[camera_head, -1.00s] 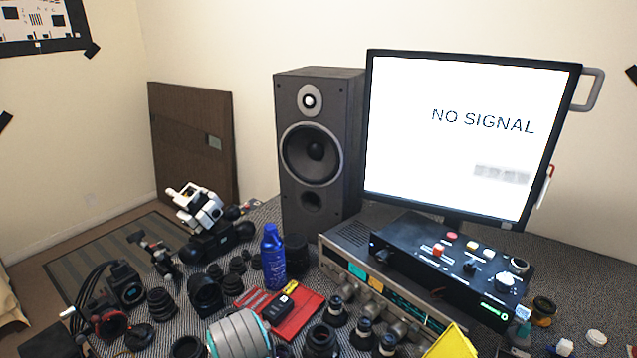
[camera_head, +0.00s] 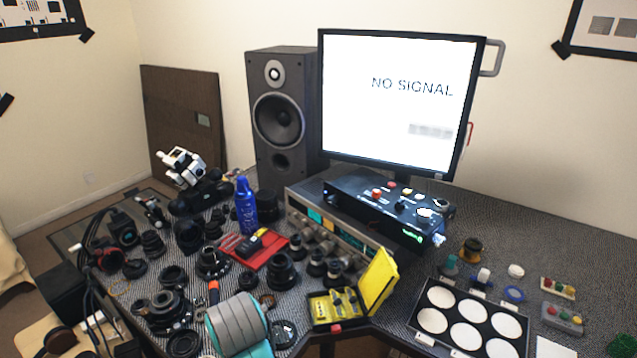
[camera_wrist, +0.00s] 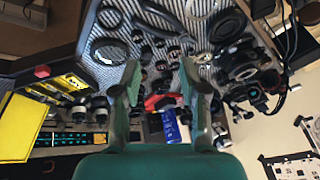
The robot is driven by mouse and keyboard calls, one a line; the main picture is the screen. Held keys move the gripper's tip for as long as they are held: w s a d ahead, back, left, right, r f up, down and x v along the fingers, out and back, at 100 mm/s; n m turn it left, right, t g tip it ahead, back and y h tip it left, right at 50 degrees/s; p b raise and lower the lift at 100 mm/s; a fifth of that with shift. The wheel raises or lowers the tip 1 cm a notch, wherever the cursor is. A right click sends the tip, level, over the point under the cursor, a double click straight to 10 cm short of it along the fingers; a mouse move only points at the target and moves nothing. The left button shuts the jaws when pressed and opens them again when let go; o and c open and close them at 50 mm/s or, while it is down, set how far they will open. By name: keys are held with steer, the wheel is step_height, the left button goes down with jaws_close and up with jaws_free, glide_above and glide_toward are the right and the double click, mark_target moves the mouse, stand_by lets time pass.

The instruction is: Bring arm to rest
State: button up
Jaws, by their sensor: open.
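My gripper (camera_wrist: 166,78) shows in the wrist view with its two green fingers apart and nothing between them. Beyond the fingers lie the worktable and its lens parts, seen upside down. In the head view, a grey and teal link of my arm (camera_head: 238,325) rises at the bottom, left of the middle. The gripper itself cannot be made out in the head view.
A blue bottle (camera_head: 246,206), a red mat (camera_head: 277,246), an open yellow case (camera_head: 378,281) and several lens parts crowd the table. A speaker (camera_head: 282,150), a monitor (camera_head: 395,130) and a control box (camera_head: 385,205) stand behind. A tray of white discs (camera_head: 470,345) lies right.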

steer(key=s+d+f+t, duration=0.1)
steer(key=s+d+f, duration=0.1)
steer(key=d+f, duration=0.4)
steer(key=s+d+f+t, duration=0.1)
steer(key=s+d+f, duration=0.2)
steer(key=d+f, duration=0.4)
steer(key=s+d+f+t, duration=0.3)
steer(key=s+d+f, duration=0.1)
steer(key=s+d, duration=0.45)
steer(key=s+d+r+t, duration=0.2)
steer(key=s+d+r, duration=0.1)
steer(key=s+d, duration=0.75)
steer(key=s+d+r+t+h, duration=0.1)
steer(key=s+r, duration=0.5)
steer(key=s, duration=0.1)
steer(key=s+d+r+t+h, duration=0.1)
steer(key=s+d+r+t, duration=0.1)
steer(key=s+r, duration=0.5)
steer(key=shift+s+d+m+t+h, duration=0.3)
steer(key=shift+s+m, duration=0.1)
steer(key=shift+s, duration=0.05)
